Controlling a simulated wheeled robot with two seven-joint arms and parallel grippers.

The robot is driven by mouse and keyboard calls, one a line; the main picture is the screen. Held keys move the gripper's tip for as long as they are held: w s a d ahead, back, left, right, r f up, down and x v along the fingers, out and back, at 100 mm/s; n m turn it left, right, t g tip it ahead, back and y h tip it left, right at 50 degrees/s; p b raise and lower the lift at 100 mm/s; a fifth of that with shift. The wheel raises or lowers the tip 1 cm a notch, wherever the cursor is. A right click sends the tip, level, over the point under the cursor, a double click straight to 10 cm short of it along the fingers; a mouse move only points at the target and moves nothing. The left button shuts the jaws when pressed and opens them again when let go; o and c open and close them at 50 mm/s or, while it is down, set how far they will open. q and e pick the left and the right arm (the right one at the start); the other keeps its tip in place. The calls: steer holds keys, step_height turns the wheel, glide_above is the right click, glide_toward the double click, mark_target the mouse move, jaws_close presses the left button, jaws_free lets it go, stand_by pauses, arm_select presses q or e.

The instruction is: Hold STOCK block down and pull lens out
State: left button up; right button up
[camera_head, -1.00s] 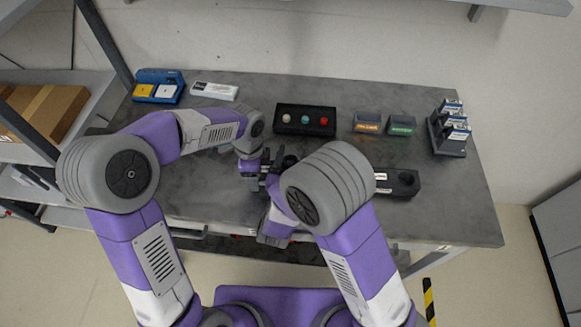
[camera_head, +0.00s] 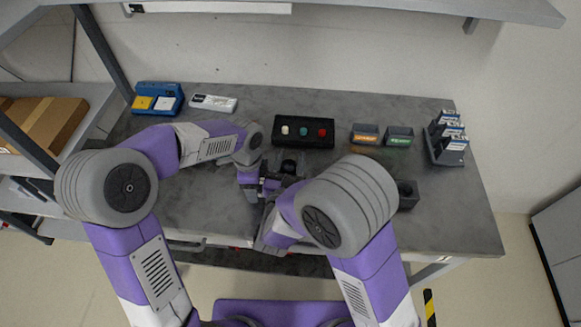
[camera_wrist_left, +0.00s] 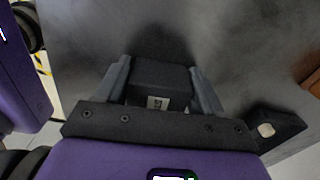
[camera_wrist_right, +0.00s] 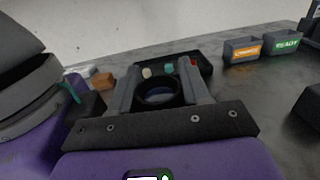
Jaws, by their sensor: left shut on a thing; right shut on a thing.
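My left gripper (camera_wrist_left: 163,78) has its fingers on both sides of a dark block (camera_wrist_left: 160,82) and is shut on it. The block carries a small white label, too small to read; I take it for the STOCK block, low on the table. My right gripper (camera_wrist_right: 165,90) is shut on a black round lens (camera_wrist_right: 157,92) with a glassy middle, upper rim facing its camera. In the head view the lens (camera_head: 290,165) shows as a dark round piece beside the left gripper (camera_head: 265,185). My right arm hides much of the block there, and I cannot tell whether lens and block touch.
A black box with white, teal and red knobs (camera_head: 303,142) stands just behind. Two small bins, orange-labelled (camera_head: 365,138) and green-labelled (camera_head: 399,140), and a card rack (camera_head: 446,150) are to the right. A black holder (camera_head: 407,197) is partly behind my right arm.

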step_height(320, 180, up, 7)
steer(key=shift+f, duration=0.15)
arm_select(q)
steer(key=o, duration=1.1)
steer(key=shift+r, duration=0.1)
step_height(320, 180, up, 12)
steer(key=shift+f, duration=0.1)
